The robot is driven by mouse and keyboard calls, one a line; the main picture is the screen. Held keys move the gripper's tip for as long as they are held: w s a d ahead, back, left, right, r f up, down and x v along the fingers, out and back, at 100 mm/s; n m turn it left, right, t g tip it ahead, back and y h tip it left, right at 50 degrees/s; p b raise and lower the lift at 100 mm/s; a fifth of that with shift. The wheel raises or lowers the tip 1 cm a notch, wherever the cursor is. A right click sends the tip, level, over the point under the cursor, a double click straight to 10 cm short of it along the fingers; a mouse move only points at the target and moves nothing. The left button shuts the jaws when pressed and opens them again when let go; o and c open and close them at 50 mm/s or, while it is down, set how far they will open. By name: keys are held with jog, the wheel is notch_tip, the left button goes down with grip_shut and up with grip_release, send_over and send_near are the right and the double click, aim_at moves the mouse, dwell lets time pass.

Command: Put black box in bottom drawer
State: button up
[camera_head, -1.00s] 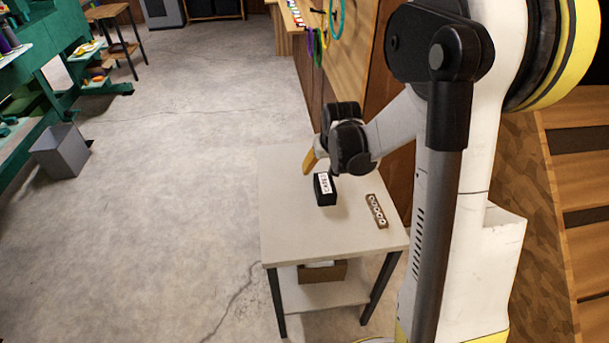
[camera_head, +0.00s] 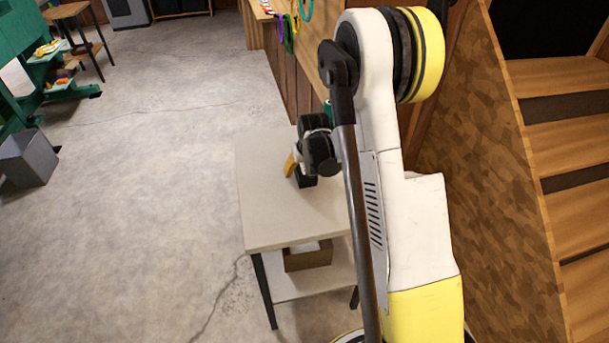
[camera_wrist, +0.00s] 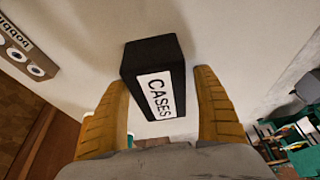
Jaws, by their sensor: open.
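The black box (camera_wrist: 153,54) carries a white label reading "CASES". In the wrist view it stands on the white tabletop between the two yellow fingers of my gripper (camera_wrist: 163,100). The fingers are open, with a gap visible at the box's right side; the left finger is close to the box, and I cannot tell if it touches. In the head view my gripper (camera_head: 290,162) is low over the small table, and the box (camera_head: 306,181) shows only partly below it. No drawer can be made out clearly.
The small table (camera_head: 262,222) has a lower shelf with a cardboard box (camera_head: 308,257). A strip with round holes (camera_wrist: 22,55) lies on the tabletop beside the black box. A grey bin (camera_head: 28,158) stands far left. Wooden steps (camera_head: 570,135) are at right.

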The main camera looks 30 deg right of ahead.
jog(key=shift+w+f, duration=0.2)
jog(key=shift+f, duration=0.4)
jog(key=shift+r, duration=0.1)
jog(key=shift+r, duration=0.1)
jog(key=c, duration=1.4)
